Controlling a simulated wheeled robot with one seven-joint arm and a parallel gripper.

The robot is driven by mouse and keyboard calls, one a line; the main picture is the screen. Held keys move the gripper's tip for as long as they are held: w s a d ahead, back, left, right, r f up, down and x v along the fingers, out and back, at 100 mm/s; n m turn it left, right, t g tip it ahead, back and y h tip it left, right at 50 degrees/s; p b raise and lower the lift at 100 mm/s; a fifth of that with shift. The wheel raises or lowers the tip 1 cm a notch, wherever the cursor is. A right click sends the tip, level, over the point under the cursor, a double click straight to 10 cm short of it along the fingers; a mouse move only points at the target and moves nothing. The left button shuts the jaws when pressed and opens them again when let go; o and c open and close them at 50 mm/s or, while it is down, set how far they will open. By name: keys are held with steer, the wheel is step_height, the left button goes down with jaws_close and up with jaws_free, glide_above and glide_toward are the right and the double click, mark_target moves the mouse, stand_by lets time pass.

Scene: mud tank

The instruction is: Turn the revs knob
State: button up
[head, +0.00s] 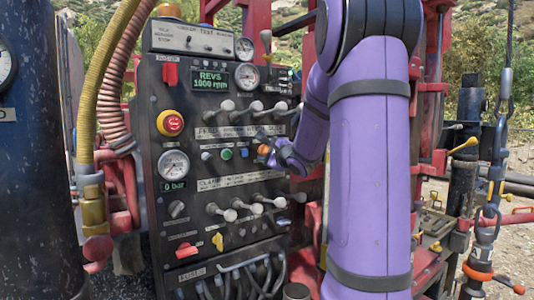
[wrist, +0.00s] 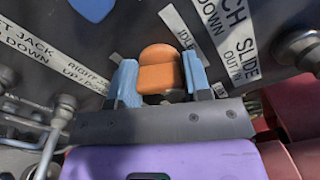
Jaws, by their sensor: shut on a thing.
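The orange revs knob (wrist: 160,72) sits on the dark control panel, with a label reading "IDLE" to its right in the wrist view. My gripper (wrist: 158,84) is shut on it, one blue-grey finger on each side. In the head view the knob (head: 264,149) shows as a small orange patch at the tip of my gripper (head: 268,154), right of the green button. My purple arm hides the panel's right side. The green display (head: 210,80) reads "REVS" and appears to show 1000.
Rows of grey-tipped levers (head: 227,105) lie above and below my gripper. A red emergency button (head: 172,123) and a gauge (head: 173,166) are on the panel's left. Hoses (head: 112,60) run beside the panel. A dark red part (wrist: 290,90) is close at right in the wrist view.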

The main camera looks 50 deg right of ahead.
steer(key=shift+m, duration=1.6)
steer(key=o, duration=0.9)
steer(key=v, duration=1)
steer(key=shift+s+a, duration=0.2)
steer(key=shift+s, duration=0.15)
